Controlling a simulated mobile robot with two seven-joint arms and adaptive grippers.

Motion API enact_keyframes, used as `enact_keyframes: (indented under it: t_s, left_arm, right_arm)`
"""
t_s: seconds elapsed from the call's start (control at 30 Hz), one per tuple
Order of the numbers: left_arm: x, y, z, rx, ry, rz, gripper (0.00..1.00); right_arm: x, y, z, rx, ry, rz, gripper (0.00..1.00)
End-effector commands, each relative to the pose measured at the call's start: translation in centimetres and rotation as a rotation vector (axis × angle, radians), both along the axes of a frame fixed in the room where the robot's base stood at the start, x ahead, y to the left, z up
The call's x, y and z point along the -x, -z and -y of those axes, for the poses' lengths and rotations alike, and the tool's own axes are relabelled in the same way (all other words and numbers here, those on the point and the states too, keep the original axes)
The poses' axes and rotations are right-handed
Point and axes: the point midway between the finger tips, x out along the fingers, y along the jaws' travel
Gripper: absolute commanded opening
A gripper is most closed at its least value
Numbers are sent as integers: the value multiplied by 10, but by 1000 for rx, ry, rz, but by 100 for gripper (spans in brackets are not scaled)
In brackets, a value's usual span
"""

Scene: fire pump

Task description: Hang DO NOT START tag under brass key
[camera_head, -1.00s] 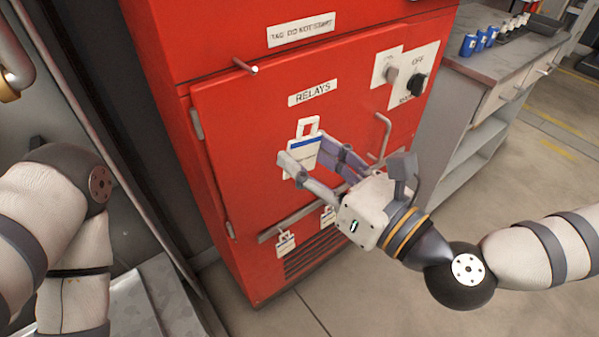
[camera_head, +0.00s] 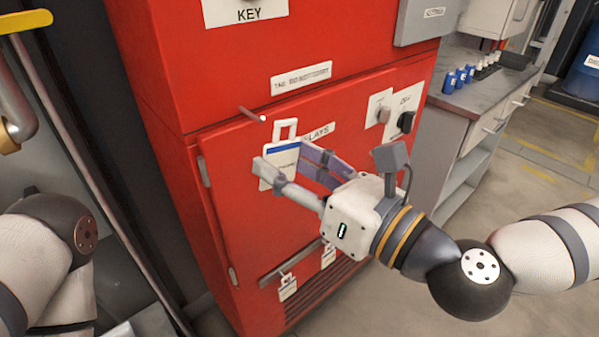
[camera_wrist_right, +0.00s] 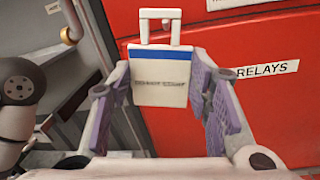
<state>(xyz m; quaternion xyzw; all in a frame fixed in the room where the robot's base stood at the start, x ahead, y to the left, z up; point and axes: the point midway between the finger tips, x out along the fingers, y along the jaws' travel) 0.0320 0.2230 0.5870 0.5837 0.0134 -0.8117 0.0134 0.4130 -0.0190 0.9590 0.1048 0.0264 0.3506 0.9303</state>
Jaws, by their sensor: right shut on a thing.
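The tag (camera_head: 280,153), white with a blue band and a square loop on top, is upright in my right gripper (camera_head: 284,161), which is shut on it. In the right wrist view the tag (camera_wrist_right: 160,80) faces me between the fingers, its print blurred. In the head view its loop appears just right of and slightly below a thin peg (camera_head: 252,114) on the red cabinet (camera_head: 160,75); they look apart. A "TAG DO NOT START" label (camera_head: 301,78) is above the peg. A KEY label (camera_head: 247,14) is higher up; no brass key is visible. My left gripper is out of view.
A RELAYS label (camera_wrist_right: 262,69) is on the cabinet door, right of the tag. Two more tags (camera_head: 287,287) hang from a low rail (camera_head: 291,263). Switch knobs (camera_head: 405,122) protrude at right.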

Motion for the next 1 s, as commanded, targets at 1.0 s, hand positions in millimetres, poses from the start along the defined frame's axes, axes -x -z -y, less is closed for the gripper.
enact_keyframes:
  t_s: [1.0]
  left_arm:
    - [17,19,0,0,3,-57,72]
  right_arm:
    - [-52,11,-38,0,-1,0,10]
